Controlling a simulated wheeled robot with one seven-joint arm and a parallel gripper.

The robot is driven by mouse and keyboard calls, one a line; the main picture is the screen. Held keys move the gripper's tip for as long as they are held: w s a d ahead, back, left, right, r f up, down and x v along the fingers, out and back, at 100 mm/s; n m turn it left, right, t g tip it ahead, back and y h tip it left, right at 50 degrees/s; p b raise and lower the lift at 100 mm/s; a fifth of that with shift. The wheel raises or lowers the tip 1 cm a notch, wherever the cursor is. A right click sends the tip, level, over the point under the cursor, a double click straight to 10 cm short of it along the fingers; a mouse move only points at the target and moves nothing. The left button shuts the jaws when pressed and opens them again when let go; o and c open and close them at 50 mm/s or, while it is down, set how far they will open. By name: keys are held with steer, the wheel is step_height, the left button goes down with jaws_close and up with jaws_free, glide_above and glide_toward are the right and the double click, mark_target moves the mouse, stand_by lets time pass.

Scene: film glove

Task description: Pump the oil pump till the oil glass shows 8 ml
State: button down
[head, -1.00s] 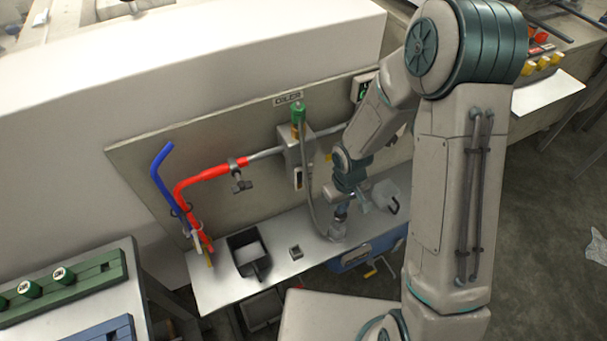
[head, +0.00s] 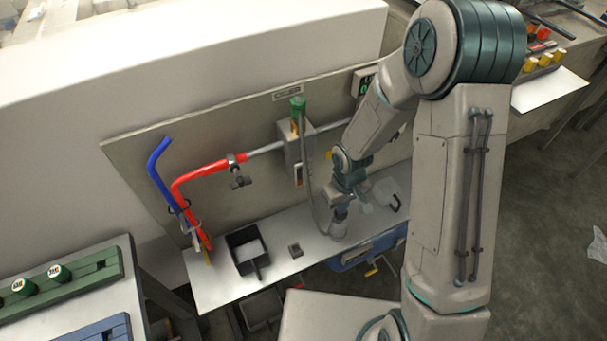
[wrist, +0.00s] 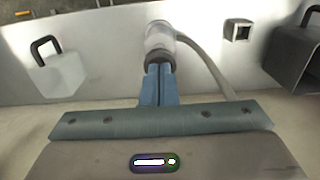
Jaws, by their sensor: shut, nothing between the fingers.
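The oil pump (head: 339,224) is a small grey upright cylinder on the white bench, with a grey hose running up from it. In the wrist view the pump (wrist: 160,40) lies right at my fingertips. My gripper (head: 341,207) is shut with its blue fingers together, pointing down at the pump's top. It appears to touch the top; the exact contact is hidden. The hose leads to a grey wall box (head: 297,147) with a green cap, under a small sign. A small pale gauge (head: 298,174), likely the oil glass, hangs below the box; its level is too small to read.
A dark bin (head: 247,254) and a small grey block (head: 295,250) stand left of the pump. A grey can with a black handle (head: 386,193) stands close on the right. Red pipe (head: 205,173) and blue pipe (head: 162,178) are at the left. A partly hidden display (head: 364,84) is on the wall.

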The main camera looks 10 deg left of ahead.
steer(key=shift+f+b, duration=0.85)
steer(key=shift+f, duration=0.15)
steer(key=shift+r, duration=0.25)
steer(key=shift+r+p, duration=1.35)
steer(key=shift+r, duration=0.25)
steer(key=shift+f, duration=0.2)
